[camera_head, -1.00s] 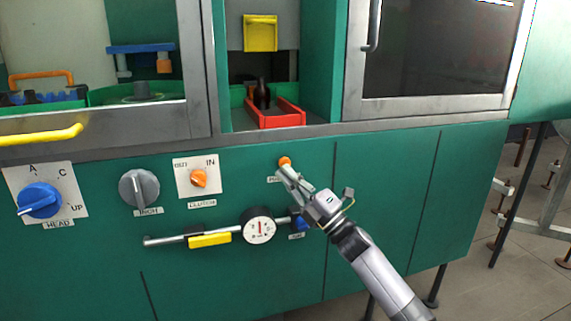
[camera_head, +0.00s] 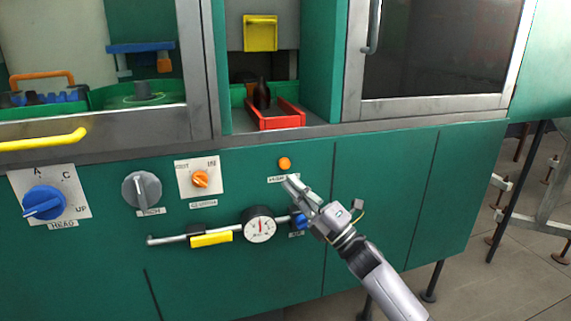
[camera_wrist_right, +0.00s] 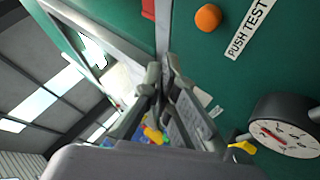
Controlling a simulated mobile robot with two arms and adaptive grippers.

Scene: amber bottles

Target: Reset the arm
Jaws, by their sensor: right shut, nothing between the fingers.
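My right gripper (camera_head: 290,182) is shut and empty in the head view. Its tips are just below the orange push button (camera_head: 285,163) on the green panel, apart from it as far as I can tell. In the right wrist view my right gripper (camera_wrist_right: 165,65) shows with its fingers together. The orange button (camera_wrist_right: 208,17) is at the upper right there, beside a label reading "PUSH TEST" (camera_wrist_right: 250,28). My left gripper is not in view.
A gauge (camera_head: 259,226) and a yellow handle (camera_head: 211,239) sit left of my right arm. Knobs, including a blue one (camera_head: 43,203), line the panel. A dark bottle (camera_head: 262,93) stands in a red tray (camera_head: 282,121) in the recess above. Floor at right is open beside metal legs.

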